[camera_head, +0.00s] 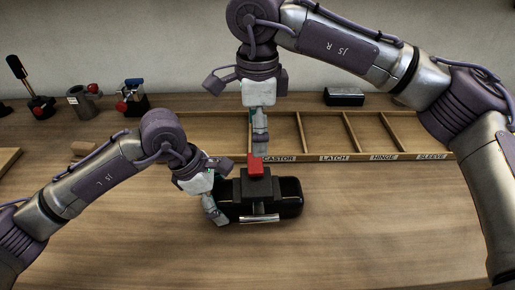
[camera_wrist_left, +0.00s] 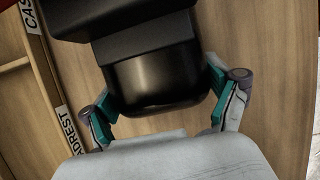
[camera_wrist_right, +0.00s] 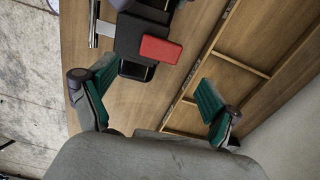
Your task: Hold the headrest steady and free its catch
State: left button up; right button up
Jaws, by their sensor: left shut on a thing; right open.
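The headrest (camera_head: 289,198) is a black padded block lying on the bench in the head view, with a dark bracket and a bright metal bar in front. Its red catch (camera_head: 256,166) sits on top of the bracket at the back. My left gripper (camera_head: 219,190) is shut on the headrest's left end; in the left wrist view its teal pads flank the black end (camera_wrist_left: 158,82). My right gripper (camera_head: 260,149) points down just above and behind the catch. In the right wrist view it is open, with the red catch (camera_wrist_right: 160,50) ahead between its fingers, apart from both.
A wooden divided tray (camera_head: 375,156) labelled CASTOR, LATCH, HINGE and SLEEVE lies close behind the headrest. A black block (camera_head: 344,97) stands behind the tray. Several devices with red parts, one a grey vise-like piece (camera_head: 83,103), stand at the back left. The front of the bench is clear.

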notch_tip(320, 180, up, 6)
jog(key=shift+f, duration=0.25)
pick_arm(q)
jog(key=o, duration=1.6)
